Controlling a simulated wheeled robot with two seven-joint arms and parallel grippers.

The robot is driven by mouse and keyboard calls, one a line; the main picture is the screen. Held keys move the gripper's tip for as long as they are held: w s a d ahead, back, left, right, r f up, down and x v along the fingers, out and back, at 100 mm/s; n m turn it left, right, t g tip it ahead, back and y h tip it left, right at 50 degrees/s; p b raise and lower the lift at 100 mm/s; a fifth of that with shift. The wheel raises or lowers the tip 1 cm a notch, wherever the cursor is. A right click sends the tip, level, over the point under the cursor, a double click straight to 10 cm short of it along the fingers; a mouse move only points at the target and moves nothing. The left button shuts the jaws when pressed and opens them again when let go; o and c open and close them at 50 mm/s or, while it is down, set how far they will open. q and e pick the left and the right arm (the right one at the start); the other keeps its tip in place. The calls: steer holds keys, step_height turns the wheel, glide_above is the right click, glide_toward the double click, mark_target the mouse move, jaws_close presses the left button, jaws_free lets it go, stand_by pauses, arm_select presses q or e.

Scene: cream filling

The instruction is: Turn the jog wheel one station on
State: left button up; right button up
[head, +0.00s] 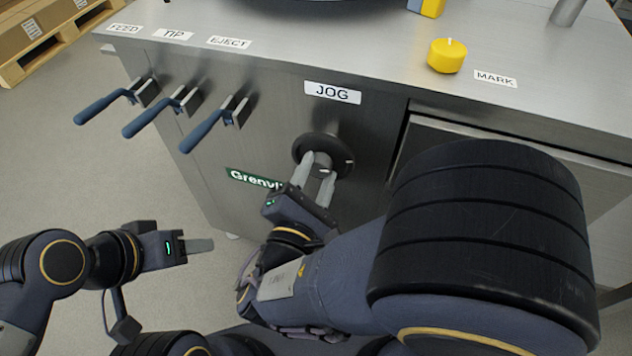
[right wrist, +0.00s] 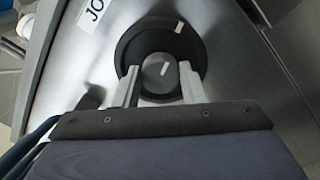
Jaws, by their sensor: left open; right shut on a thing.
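The jog wheel (head: 342,147) is a black round disc on the steel front panel, below the JOG label (head: 332,93). It has a grey hub with a white mark and another white mark on its rim. In the right wrist view the wheel (right wrist: 192,45) is seen face on, with both rim and hub marks visible. My right gripper (head: 322,168) is at the wheel, its fingers shut on the hub, one on each side; it also shows in the right wrist view (right wrist: 158,84). My left gripper (head: 205,245) is open and empty, low at the left, away from the panel.
Three blue-handled levers (head: 205,128) stick out from the panel left of the wheel, under FEED, TIP and EJECT labels. A yellow knob (head: 446,56) stands on the top beside the MARK label (head: 495,78). A wooden pallet (head: 62,48) with cartons lies at the far left.

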steer(key=shift+f+m+b, duration=0.1)
steer(key=shift+m+b, duration=1.35)
steer(key=shift+m, duration=0.35)
steer(key=o, duration=1)
steer(key=shift+s, duration=0.1)
steer(key=p+v, duration=0.1)
steer(key=v, duration=0.6)
steer(key=shift+s+a, duration=0.2)
steer(key=shift+s, duration=0.05)
